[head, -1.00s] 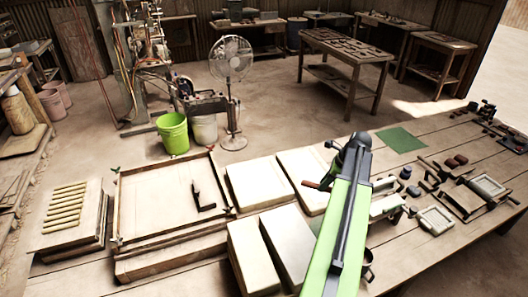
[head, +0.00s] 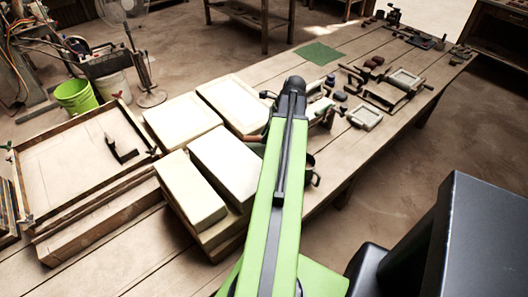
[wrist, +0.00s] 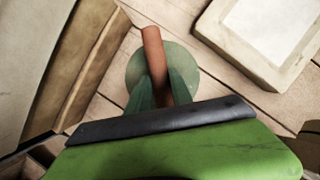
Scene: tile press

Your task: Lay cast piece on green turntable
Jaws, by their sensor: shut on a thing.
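In the wrist view my gripper (wrist: 163,86) is shut on a reddish-brown, rod-like cast piece (wrist: 152,42), which sticks out beyond the fingertips. Right under it is the round green turntable (wrist: 184,60) on the planks, partly covered by the fingers and the piece. I cannot tell whether the piece touches the turntable. In the head view one end of the piece (head: 252,138) shows left of my arm.
Pale slabs (head: 182,122) lie left of my arm, and a wooden frame (head: 60,200) lies farther left. A mug (head: 310,170) stands close on the right. A small framed tile (head: 366,117) and a green mat (head: 320,52) lie farther along the table.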

